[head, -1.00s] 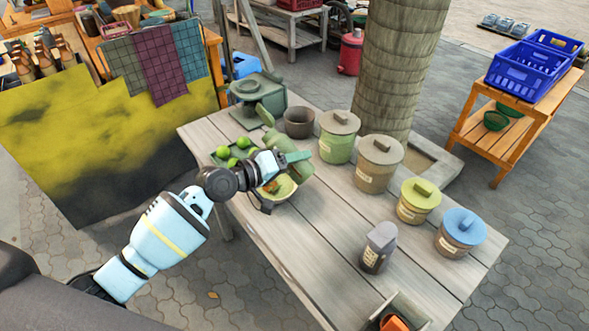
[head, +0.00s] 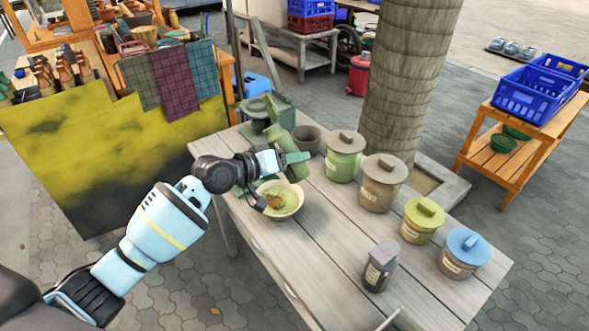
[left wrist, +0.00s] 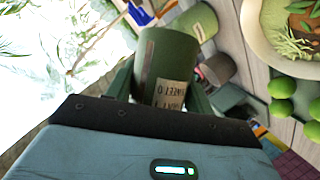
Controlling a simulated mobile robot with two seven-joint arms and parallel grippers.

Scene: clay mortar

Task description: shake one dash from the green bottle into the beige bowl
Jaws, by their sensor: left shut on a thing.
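My left gripper (head: 292,158) is shut on the green bottle (head: 282,143), holding it tilted above the table, just behind the beige bowl (head: 291,213). The beige bowl (left wrist: 256,50) is at the upper right there, apart from the bottle, with green and brown contents. In the head view the gripper partly hides the bottle and the bowl's back rim. My right gripper is not in view.
Lidded jars, green (head: 344,160), brown (head: 379,185), yellow (head: 420,223) and blue (head: 461,256), stand along the table's right side. A small dark shaker (head: 380,268) stands nearer. Limes (left wrist: 285,88) lie beside the bowl. A brown pot (head: 307,138) stands behind the bottle.

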